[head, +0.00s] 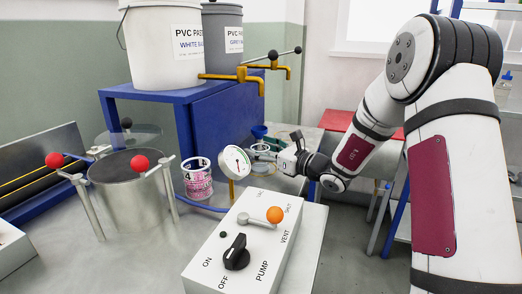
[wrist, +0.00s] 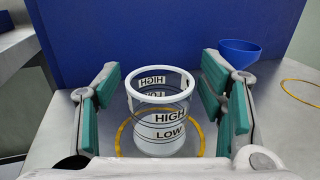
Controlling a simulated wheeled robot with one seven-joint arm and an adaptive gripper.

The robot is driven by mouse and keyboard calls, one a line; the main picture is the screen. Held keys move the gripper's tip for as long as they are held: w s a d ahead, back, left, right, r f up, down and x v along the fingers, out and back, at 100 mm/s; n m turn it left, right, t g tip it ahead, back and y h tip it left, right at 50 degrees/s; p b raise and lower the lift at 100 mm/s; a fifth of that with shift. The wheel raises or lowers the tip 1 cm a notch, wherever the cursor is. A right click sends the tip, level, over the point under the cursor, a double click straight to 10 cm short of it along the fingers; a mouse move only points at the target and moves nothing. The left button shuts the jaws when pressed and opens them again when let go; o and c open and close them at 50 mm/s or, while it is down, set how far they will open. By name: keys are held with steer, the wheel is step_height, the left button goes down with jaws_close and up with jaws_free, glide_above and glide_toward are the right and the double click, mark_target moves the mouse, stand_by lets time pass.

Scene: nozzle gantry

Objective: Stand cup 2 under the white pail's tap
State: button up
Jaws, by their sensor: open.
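A clear cup (wrist: 160,115) with a white rim and HIGH and LOW marks stands upright in the wrist view. A yellow ring (wrist: 121,135) on the surface surrounds its base. My gripper (wrist: 162,95) is open, with a green-padded finger on each side of the cup and small gaps visible. No cup number is readable here. In the head view my gripper (head: 268,154) is right of the blue stand, and the cup there is hard to make out. The white pail (head: 162,45) stands on the blue stand with a yellow tap (head: 222,77) at its front.
A grey pail (head: 224,25) stands beside the white one. A blue funnel (wrist: 240,52) stands behind my right finger; an empty yellow ring (wrist: 303,93) lies further right. A pink cup marked 4 (head: 198,184), a gauge (head: 236,161) and a control box (head: 245,240) stand nearer.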

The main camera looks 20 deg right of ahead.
steer(key=p+v, duration=0.2)
steer(key=v, duration=1)
steer(key=shift+f, duration=0.1)
